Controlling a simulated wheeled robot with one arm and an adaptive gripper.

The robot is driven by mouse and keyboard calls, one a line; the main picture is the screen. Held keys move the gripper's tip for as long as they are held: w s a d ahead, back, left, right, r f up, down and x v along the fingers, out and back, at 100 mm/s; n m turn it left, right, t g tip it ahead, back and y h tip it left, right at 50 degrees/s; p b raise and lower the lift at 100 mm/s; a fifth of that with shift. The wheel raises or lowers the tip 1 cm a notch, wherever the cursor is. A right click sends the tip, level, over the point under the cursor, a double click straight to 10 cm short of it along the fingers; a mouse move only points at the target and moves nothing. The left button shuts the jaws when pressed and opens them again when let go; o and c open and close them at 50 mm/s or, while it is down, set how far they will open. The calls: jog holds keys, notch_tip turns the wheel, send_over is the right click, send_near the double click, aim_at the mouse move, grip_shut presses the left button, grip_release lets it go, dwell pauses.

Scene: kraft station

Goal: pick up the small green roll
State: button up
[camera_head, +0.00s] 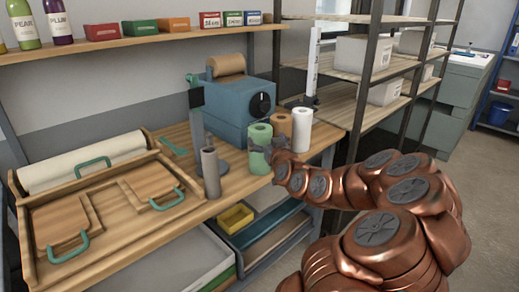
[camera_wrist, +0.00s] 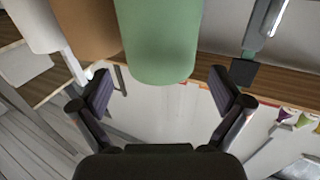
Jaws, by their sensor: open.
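The small green roll (camera_head: 260,137) stands upright near the front edge of the wooden bench. It is the leftmost of three rolls, with a brown roll (camera_head: 281,127) and a white roll (camera_head: 301,130) to its right. My gripper (camera_head: 266,154) is at the roll's near side and hides part of its lower right. In the wrist view my gripper (camera_wrist: 163,84) is open, and the green roll (camera_wrist: 160,38) shows large at top centre, with its end between the fingertips. Clear gaps show on both sides of it. The brown roll (camera_wrist: 88,25) also shows there.
A blue machine (camera_head: 240,108) stands behind the rolls. Wooden trays with green handles (camera_head: 150,205) fill the bench's left side.

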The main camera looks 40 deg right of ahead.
jog(key=shift+p+x, duration=1.2)
jog(key=shift+x, duration=1.5)
jog(key=shift+f, duration=0.2)
jog(key=c, duration=1.7)
